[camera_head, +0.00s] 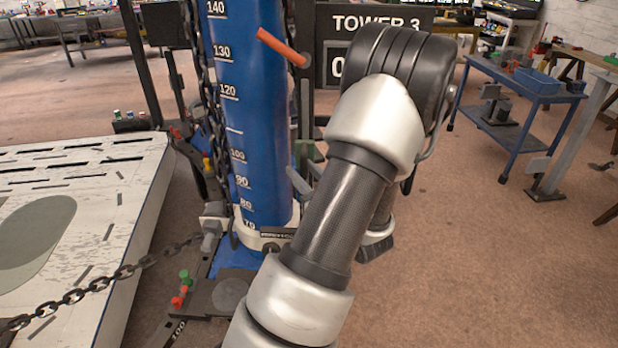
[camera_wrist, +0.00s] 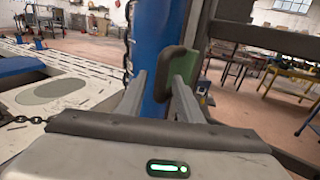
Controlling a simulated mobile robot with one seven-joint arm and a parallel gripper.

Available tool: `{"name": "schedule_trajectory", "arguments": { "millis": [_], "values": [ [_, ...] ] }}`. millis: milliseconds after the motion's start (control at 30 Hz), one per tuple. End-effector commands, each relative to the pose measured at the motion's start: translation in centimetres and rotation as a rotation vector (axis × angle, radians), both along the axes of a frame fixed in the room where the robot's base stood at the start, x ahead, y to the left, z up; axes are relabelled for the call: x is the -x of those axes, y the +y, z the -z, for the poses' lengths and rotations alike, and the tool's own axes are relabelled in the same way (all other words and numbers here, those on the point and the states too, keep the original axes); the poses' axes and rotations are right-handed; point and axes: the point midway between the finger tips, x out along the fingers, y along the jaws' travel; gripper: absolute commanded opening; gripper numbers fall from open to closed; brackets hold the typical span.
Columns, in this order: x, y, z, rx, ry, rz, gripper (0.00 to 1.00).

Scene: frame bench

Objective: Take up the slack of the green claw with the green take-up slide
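In the wrist view, my gripper (camera_wrist: 160,82) shows two grey fingers spread apart, pointing at the blue tower column (camera_wrist: 165,30). In the head view, a small green part (camera_head: 309,150) shows right of the blue column (camera_head: 243,100); my arm hides most of my gripper. I cannot make out the green claw for certain.
A dark chain (camera_head: 100,284) runs from a clamp (camera_head: 212,226) at the column foot over a white slotted panel (camera_head: 118,190). Another chain hangs left of the column. An orange bar (camera_head: 281,47) juts from it.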

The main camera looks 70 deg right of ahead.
Motion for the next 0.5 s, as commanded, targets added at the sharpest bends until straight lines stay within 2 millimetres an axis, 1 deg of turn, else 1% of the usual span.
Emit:
{"name": "schedule_trajectory", "arguments": {
  "millis": [167, 233, 500],
  "values": [
    [1.4, 1.1, 0.1, -0.001, 0.001, 0.003, 0.32],
    [2.4, 2.0, 0.1, -0.001, -0.001, 0.003, 0.32],
    [7.6, 6.2, 0.1, -0.001, 0.001, 0.007, 0.32]
  ]
}}
